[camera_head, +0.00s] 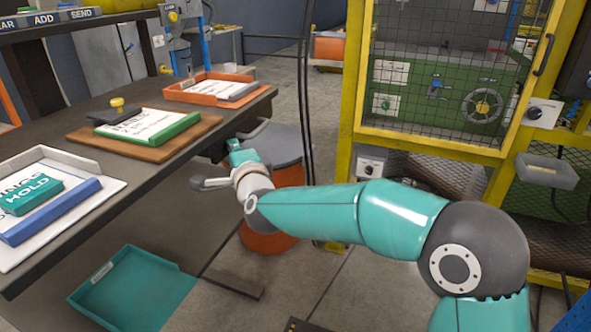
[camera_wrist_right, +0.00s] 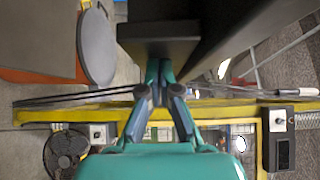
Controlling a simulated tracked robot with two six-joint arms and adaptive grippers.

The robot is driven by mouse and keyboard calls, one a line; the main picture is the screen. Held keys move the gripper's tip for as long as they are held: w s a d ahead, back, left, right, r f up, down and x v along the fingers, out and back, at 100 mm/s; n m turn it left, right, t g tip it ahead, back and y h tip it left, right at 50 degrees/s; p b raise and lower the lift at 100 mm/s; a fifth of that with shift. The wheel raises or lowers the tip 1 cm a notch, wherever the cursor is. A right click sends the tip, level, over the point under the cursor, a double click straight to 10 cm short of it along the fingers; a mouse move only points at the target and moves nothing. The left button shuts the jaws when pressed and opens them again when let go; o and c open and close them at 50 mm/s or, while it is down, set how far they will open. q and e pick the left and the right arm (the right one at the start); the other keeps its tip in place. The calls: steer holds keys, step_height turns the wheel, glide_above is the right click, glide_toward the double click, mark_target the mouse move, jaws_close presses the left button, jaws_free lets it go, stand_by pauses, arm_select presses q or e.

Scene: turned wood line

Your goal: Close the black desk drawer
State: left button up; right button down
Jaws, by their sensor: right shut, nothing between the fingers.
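The black drawer (camera_head: 248,129) juts a little from under the desk's right edge in the head view; much of it is hidden by the desk and my arm. In the right wrist view a dark block, which looks like the drawer's end (camera_wrist_right: 158,32), fills the top middle. My right gripper (camera_head: 236,147) is beside the drawer, below the desk top. Its fingers (camera_wrist_right: 158,68) are together and empty, with the tips right at the dark block; I cannot tell whether they touch. My left gripper is not in view.
The desk (camera_head: 60,115) carries an orange tray (camera_head: 205,82), a wooden board (camera_head: 95,142) and a white tray (camera_head: 100,182). A teal tray (camera_head: 130,290) lies low beside it. A round grey-topped orange bin (camera_head: 275,145) stands behind my arm. A yellow machine frame (camera_head: 350,110) is at right.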

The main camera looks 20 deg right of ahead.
steer(key=s+d+b, duration=0.3)
steer(key=s+d, duration=0.1)
steer(key=s, duration=0.8)
steer(key=w+d+f+g+h, duration=0.1)
steer(key=d+f+g, duration=0.1)
steer(key=f, duration=0.8)
steer(key=w+d+f+g+h, duration=0.1)
steer(key=d+f+g, duration=0.15)
steer(key=f, duration=0.85)
steer(key=s+f+n+g+y, duration=0.1)
steer(key=s+f+n+g, duration=0.15)
steer(key=f, duration=0.65)
steer(key=s+f+n+g, duration=0.15)
steer(key=s+f, duration=0.25)
steer(key=f, duration=0.5)
steer(key=s+a+f+n+g+y, duration=0.2)
steer(key=s+f+n+g, duration=0.15)
steer(key=s+f, duration=0.55)
steer(key=s+a+f+n+g+y, duration=0.1)
steer(key=s+a+f+n+g, duration=0.25)
steer(key=s+f, duration=0.45)
steer(key=s+a+r+n+g+y, duration=0.1)
steer(key=s+r+n+g, duration=0.1)
steer(key=s+n, duration=0.35)
step_height(320, 180, up, 26)
steer(key=s+m+p, duration=0.1)
steer(key=p, duration=2.5)
steer(key=shift+a, duration=0.15)
